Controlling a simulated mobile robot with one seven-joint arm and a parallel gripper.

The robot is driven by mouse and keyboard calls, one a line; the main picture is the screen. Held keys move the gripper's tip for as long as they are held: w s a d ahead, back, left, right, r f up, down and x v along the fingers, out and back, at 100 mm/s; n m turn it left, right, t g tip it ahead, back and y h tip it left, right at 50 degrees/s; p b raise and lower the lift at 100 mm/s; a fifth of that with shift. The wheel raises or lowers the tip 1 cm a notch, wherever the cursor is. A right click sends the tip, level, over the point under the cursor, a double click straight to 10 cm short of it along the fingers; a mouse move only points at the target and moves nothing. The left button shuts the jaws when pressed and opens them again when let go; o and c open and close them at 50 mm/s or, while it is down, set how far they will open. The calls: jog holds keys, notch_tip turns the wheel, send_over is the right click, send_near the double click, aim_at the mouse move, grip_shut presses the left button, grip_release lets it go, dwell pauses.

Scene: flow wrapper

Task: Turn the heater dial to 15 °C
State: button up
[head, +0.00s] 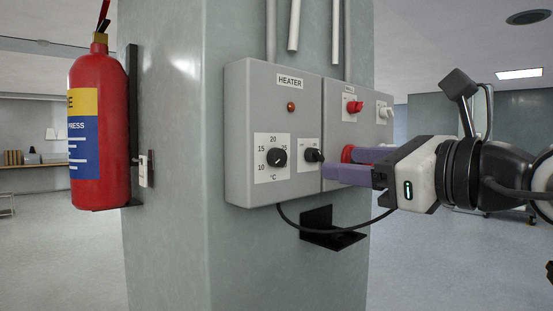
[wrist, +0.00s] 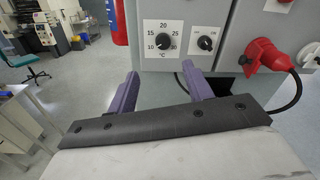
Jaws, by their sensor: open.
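The heater dial (head: 277,157) is a black round knob on a white scale plate, low on the grey heater box (head: 245,120). The dial also shows in the wrist view (wrist: 164,41), above and beyond the fingertips. Its pointer is too small to read surely. My gripper (head: 338,164) has two purple fingers, apart and empty. In the wrist view the gripper (wrist: 160,72) points at the box, with the fingertips below the dial and apart from it.
A second black knob (head: 314,155) sits right of the dial, close to a finger in the head view. A red plug (wrist: 264,55) with a cable is further right. A fire extinguisher (head: 92,130) hangs left. A black bracket (head: 330,232) juts out below the box.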

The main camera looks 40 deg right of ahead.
aim_at(281, 157)
jog(key=w+p, duration=0.4)
jog(key=w, duration=0.9)
jog(key=shift+w+d, duration=0.15)
jog(key=shift+w, duration=0.1)
jog(key=c, duration=1)
